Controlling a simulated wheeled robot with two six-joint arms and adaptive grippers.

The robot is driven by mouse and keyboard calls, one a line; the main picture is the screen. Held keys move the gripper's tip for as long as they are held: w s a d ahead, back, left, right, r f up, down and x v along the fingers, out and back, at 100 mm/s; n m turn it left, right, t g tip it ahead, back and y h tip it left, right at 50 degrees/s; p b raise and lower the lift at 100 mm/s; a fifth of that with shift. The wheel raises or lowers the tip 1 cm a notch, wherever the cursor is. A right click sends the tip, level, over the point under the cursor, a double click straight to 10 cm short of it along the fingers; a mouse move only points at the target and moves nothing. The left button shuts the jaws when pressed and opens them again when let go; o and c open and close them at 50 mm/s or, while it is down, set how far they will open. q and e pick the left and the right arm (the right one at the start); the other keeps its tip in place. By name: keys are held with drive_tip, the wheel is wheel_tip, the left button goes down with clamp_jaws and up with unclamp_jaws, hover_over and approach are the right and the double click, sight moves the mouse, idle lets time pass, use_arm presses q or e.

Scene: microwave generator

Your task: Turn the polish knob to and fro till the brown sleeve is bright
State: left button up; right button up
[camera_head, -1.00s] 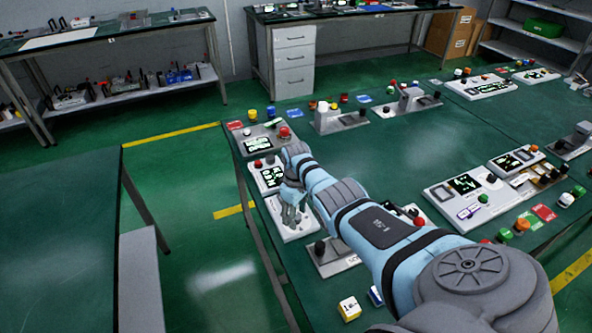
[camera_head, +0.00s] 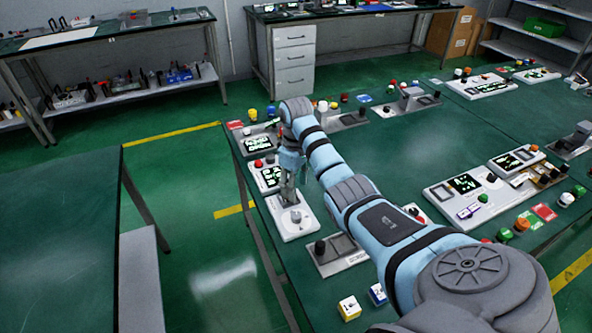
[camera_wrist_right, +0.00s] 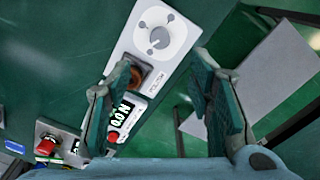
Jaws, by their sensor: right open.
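The white polish panel (camera_head: 304,229) sits at the near left edge of the green bench, with a grey round knob (camera_head: 296,216) on it. In the right wrist view the polish knob (camera_wrist_right: 158,38) is a pale disc with a pointer, on the same white panel (camera_wrist_right: 176,60). A dull brown sleeve (camera_wrist_right: 136,76) sits beside the panel's label, partly behind a finger. My right gripper (camera_head: 288,198) is open and empty above the panel, apart from the knob; its spread fingers also show in the right wrist view (camera_wrist_right: 162,72). My left gripper is out of view.
A panel with a green-lit display (camera_head: 270,178) and red button stands just beyond. A grey fixture (camera_head: 338,256) with a black knob is to the right, and two small blocks (camera_head: 349,308) lie nearer. The bench centre (camera_head: 430,140) is clear.

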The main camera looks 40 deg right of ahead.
sight(297, 215)
wheel_tip(297, 215, down, 12)
drive_tip(key=n+b, duration=0.5)
drive_tip(key=n, duration=0.3)
drive_tip(key=shift+s+d+n, duration=0.1)
drive_tip(key=shift+s+n, duration=0.05)
drive_tip(key=shift+n, duration=0.25)
drive_tip(key=shift+r, duration=0.1)
clamp_jaws()
